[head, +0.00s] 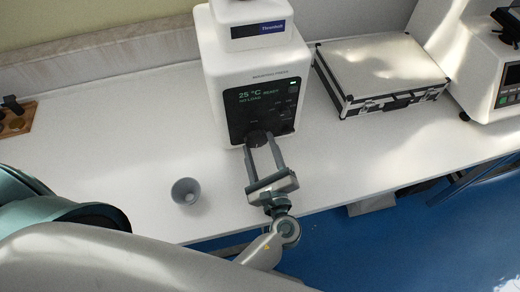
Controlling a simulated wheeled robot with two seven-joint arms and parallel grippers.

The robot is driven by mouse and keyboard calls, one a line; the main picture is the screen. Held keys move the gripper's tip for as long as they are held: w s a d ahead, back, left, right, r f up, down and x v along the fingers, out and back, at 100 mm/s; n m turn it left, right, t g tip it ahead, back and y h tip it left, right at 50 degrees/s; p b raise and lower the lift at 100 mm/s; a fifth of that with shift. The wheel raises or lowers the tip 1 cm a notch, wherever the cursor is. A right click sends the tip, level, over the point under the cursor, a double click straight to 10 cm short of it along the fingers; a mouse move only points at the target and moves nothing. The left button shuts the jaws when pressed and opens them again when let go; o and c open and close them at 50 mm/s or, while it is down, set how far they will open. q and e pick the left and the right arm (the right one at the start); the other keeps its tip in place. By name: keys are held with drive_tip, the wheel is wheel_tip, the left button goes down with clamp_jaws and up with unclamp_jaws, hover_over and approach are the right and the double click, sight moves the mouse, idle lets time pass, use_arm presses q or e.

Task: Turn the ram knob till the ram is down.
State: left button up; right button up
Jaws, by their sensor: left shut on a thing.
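The dark ram knob (258,138) sits low on that panel. My left gripper (262,146) reaches up to the panel with its two fingers on either side of the knob, shut on it. The fingers partly hide the knob. The ram itself cannot be made out in this view. My right gripper is not in view.
A small grey cup (186,191) stands on the white bench (130,130), left of my gripper. A silver case (380,70) lies right of the tester. Another machine (490,70) stands at far right. A wooden block (16,120) with dark pieces is at far left.

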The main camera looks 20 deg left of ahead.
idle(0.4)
use_arm(q)
drive_tip(key=o, duration=1.1)
drive_tip(key=shift+c, duration=0.2)
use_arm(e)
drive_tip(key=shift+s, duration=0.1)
